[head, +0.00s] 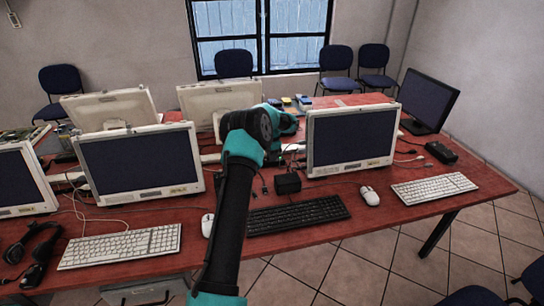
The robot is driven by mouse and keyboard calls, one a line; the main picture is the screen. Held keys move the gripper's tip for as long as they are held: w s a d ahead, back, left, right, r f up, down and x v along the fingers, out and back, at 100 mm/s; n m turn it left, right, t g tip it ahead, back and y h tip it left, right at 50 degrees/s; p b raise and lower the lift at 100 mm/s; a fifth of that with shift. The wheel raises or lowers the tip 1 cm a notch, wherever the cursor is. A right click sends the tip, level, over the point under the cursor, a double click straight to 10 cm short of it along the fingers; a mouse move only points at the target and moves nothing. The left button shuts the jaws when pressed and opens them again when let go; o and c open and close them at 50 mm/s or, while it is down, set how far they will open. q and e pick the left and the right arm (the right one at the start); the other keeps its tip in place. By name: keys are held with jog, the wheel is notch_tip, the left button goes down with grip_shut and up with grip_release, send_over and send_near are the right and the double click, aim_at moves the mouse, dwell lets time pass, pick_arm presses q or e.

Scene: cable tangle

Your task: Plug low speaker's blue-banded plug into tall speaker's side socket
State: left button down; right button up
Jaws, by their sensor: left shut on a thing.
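My left arm reaches up from the bottom centre of the head view over the red table. My left gripper (290,123) is teal and points away to the right, behind the left edge of the front right monitor. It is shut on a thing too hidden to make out. A small black box (288,184) sits on the table below it, with dark cable ends (264,186) beside it. I cannot tell whether this box is one of the speakers. The blue-banded plug and the side socket cannot be made out. My right gripper is not in view.
The front right monitor (350,137) stands close to my gripper. A black keyboard (298,215), a white mouse (369,195) and a white keyboard (434,190) lie in front. Another black box (440,152) sits at right. Loose cables run between the monitors.

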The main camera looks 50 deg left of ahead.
pick_arm(q)
jog(key=s+d+f+m, duration=0.1)
jog(key=s+d, duration=0.3)
jog(key=s, duration=0.8)
jog(key=shift+s+d+f+m, duration=0.2)
jog(key=shift+s+m, duration=0.1)
jog(key=shift+m, duration=0.1)
jog(key=shift+s+a, duration=0.1)
jog(key=shift+s, duration=0.05)
jog(key=shift+s+a, duration=0.35)
jog(key=shift+s, duration=0.3)
jog(key=shift+s+a, duration=0.4)
jog(key=shift+s, duration=0.25)
jog(key=shift+s+a, duration=0.35)
jog(key=shift+s, duration=0.3)
jog(key=shift+s+a, duration=0.4)
jog(key=shift+s, duration=0.35)
jog(key=shift+s+a, duration=0.35)
jog(key=shift+s, duration=0.4)
dwell(0.7)
jog(key=c, duration=1)
grip_release()
jog(key=shift+c, duration=0.2)
jog(key=shift+r, duration=0.15)
notch_tip(320, 180, up, 17)
